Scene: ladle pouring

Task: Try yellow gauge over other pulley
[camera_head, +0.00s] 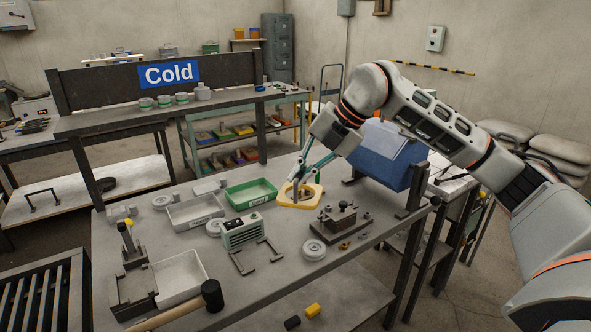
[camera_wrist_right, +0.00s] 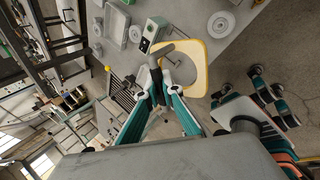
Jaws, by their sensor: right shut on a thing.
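The yellow gauge (camera_head: 299,205) is a yellow rounded frame with a grey upright grip at the table's back right. It also shows in the right wrist view (camera_wrist_right: 204,64). My right gripper (camera_head: 294,187) is shut on its grey grip, fingers pointing down. I cannot tell whether the gauge touches the table. A grey pulley-like disc (camera_head: 314,250) lies nearer the front, beside a dark fixture. Two more grey discs lie further left, one by the white tray (camera_head: 162,202) and one by the green-grey box (camera_head: 214,228). My left gripper is not in view.
A green tray (camera_head: 250,203) stands just left of the gauge, and a white tray (camera_head: 195,220) is beyond it. The dark clamp fixture (camera_head: 338,222) is in front of the gauge. A blue bin (camera_head: 385,155) stands behind right. A mallet (camera_head: 212,295) lies at front left.

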